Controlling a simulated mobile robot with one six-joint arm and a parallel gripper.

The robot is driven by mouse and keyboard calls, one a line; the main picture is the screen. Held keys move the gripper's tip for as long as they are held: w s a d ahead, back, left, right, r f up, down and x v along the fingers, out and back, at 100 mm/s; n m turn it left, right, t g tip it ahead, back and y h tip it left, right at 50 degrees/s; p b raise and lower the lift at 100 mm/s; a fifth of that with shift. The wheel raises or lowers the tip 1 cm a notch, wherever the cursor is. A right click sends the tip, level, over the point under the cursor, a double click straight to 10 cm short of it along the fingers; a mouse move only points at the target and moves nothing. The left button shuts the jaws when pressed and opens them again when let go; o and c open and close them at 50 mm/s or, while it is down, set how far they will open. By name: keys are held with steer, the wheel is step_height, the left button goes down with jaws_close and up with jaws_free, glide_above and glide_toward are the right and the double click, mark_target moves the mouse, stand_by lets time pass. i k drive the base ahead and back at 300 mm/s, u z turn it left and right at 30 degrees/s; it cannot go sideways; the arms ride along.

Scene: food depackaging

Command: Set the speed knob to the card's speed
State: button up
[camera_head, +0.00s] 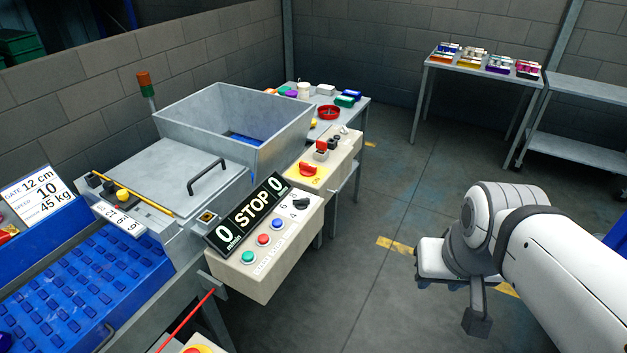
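The card (38,196) at the left edge reads gate 12 cm, speed 10 and 45 kg. A cream control box (262,277) has a black display (248,215) reading 0, STOP, 0. A black knob (301,204) sits at the box's upper right with small marks beside it, too small to read surely. Green, blue and red buttons are also on the box. My gripper (478,318) hangs at the lower right over the floor, well apart from the knob. Only a dark end part shows, so its opening is unclear.
A grey machine with a hopper (220,115) and handled lid (165,178) stands behind the box. A second box with a red switch (308,169) is farther back. A blue conveyor (75,290) is at left. Open floor (375,220) lies between the box and my arm.

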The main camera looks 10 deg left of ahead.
mark_target(300, 204)
steer(key=u, duration=0.1)
steer(key=i, duration=0.95)
steer(key=z, duration=0.05)
